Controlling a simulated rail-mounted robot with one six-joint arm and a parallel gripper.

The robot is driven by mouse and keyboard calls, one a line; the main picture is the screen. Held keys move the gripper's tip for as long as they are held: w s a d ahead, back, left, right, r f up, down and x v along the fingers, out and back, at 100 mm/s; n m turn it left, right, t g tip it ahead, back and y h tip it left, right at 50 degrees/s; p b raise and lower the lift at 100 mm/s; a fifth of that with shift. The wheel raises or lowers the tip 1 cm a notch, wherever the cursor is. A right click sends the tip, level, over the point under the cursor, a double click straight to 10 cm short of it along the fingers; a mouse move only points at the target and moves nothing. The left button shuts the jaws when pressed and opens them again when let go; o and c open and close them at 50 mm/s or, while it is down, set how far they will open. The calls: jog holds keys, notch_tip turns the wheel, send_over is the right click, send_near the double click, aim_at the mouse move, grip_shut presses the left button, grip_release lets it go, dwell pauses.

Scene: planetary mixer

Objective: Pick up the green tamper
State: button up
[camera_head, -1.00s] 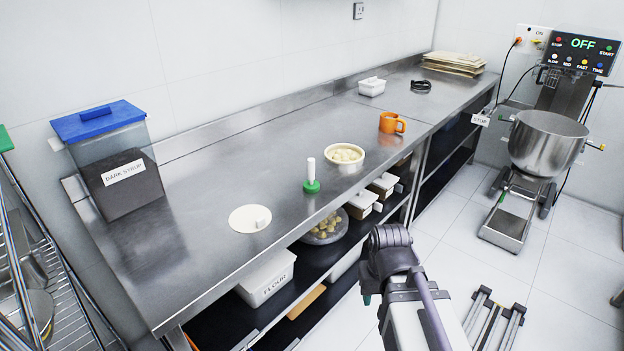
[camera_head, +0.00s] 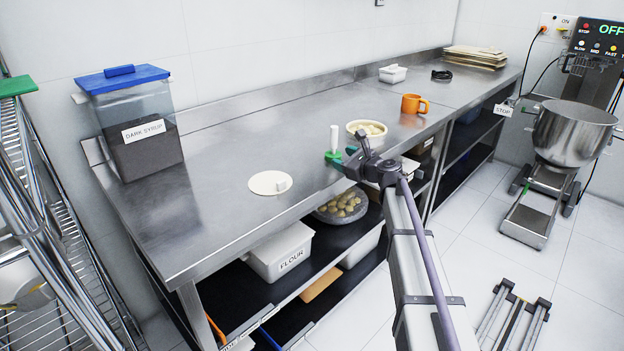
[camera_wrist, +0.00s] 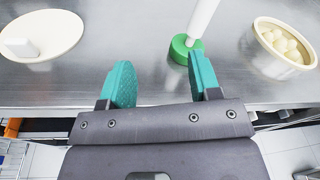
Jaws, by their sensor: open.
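The green tamper (camera_head: 334,146) stands upright on the steel counter, with a white handle above a round green base. In the wrist view its green base (camera_wrist: 182,49) and white handle show just beyond and beside my right finger, whose tip partly overlaps the base. My gripper (camera_wrist: 160,84) is open with teal finger pads, and nothing is between them. In the head view my gripper (camera_head: 345,164) is at the counter's front edge, close to the tamper. The tamper lies off to the right of the gap between the fingers.
A cream bowl of pale balls (camera_head: 367,132) stands right of the tamper. A round white disc (camera_head: 264,184) lies to its left. An orange mug (camera_head: 413,104) is farther right. The counter's front edge (camera_wrist: 50,111) runs under my gripper. Bare counter lies between disc and tamper.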

aim_at(330, 151)
jog(key=w+m, duration=0.1)
jog(key=w+d+m+t, duration=0.1)
jog(key=w+m, duration=0.1)
jog(key=w+d+m+t, duration=0.1)
jog(key=m, duration=0.1)
jog(key=shift+w+d+r+h, duration=0.2)
jog(key=shift+r+h, duration=0.1)
jog(key=shift+h, duration=0.1)
jog(key=shift+r, duration=0.2)
jog(key=x, duration=0.5)
jog(key=shift+w, duration=0.2)
jog(key=x, duration=0.5)
jog(key=shift+w+a+r, duration=0.1)
jog(key=shift+w+r, duration=0.1)
jog(key=shift+r, duration=0.05)
jog(key=shift+s, duration=0.1)
jog(key=c, duration=1)
